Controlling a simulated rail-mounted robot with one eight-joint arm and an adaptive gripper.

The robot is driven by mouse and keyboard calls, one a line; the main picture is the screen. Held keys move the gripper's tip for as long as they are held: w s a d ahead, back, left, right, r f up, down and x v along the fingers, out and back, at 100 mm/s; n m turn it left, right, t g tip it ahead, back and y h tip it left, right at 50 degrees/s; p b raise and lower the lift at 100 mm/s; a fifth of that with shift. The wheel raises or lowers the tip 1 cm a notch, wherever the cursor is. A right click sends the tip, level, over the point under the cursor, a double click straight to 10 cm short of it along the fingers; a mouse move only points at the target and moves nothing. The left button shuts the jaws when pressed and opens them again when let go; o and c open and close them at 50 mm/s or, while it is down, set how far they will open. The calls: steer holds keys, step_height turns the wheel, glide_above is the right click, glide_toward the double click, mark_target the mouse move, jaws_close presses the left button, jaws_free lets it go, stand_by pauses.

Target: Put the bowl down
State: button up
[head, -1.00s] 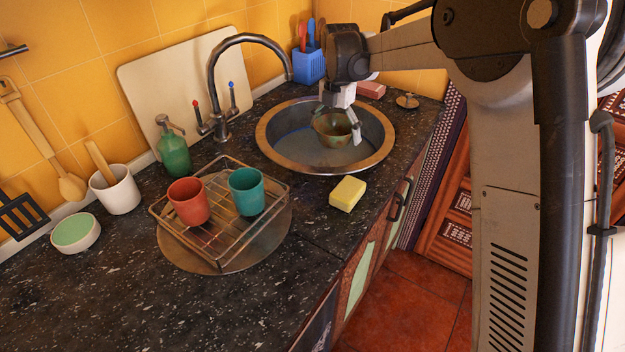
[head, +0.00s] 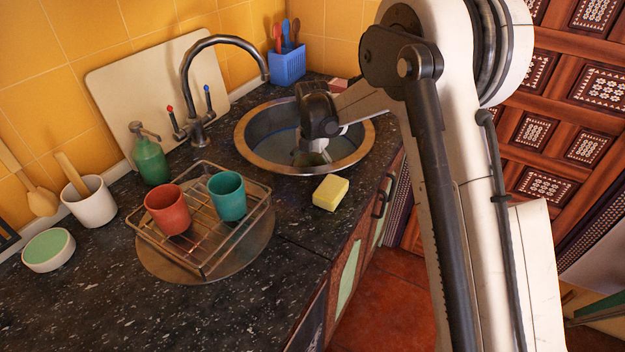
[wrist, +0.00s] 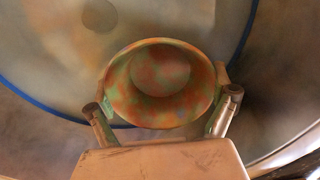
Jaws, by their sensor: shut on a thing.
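The bowl (wrist: 160,85) is mottled orange and green and shows in the wrist view between the two fingers of my gripper (wrist: 163,118). The fingers sit one on each side of its rim, shut on it. In the head view only a small part of the bowl (head: 303,159) shows, low inside the round metal sink (head: 248,147). My gripper (head: 318,152) reaches down into the sink there, and my wrist hides most of the bowl. I cannot tell whether the bowl touches the sink floor.
A yellow sponge (head: 330,192) lies on the counter in front of the sink. A wire rack (head: 205,250) holds a red cup (head: 167,210) and a teal cup (head: 228,196) to the left. The faucet (head: 198,100) arches behind the sink. A blue caddy (head: 287,66) stands at the back.

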steer(key=shift+f, duration=2)
steer(key=shift+f+b, duration=0.2)
steer(key=shift+b, duration=0.15)
steer(key=o, duration=1)
steer(key=shift+o, duration=0.2)
steer(key=shift+r, duration=0.1)
